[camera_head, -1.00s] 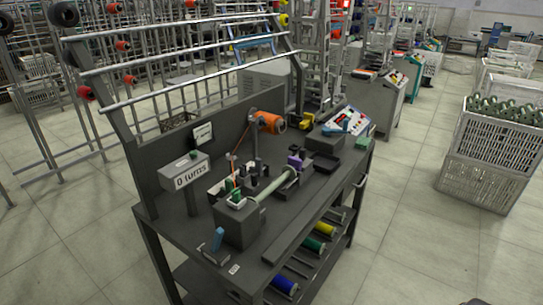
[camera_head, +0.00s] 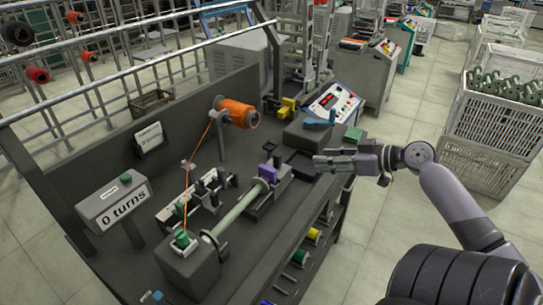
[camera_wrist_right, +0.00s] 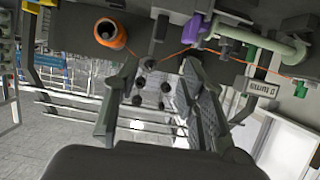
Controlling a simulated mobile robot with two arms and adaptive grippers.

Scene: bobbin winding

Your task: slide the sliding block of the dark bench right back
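The dark bench (camera_head: 130,255) fills the middle of the head view. On it a dark block with a purple part (camera_head: 268,173), which looks like the sliding block, stands at the far end of a pale green tube (camera_head: 235,211). A grey block (camera_head: 188,268) is at the tube's near end. The purple part also shows in the wrist view (camera_wrist_right: 189,27). My right gripper (camera_head: 322,165) is over the bench's right edge, to the right of the purple block and apart from it. Its fingers are spread and empty in the wrist view (camera_wrist_right: 160,75). My left gripper is not in view.
An orange spool (camera_head: 237,113) stands behind, with thread running down to a green piece (camera_head: 182,239). A counter box (camera_head: 112,203) reads 0 turns. A control panel (camera_head: 333,104) is at the far end. White crates (camera_head: 500,120) stand right of the aisle.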

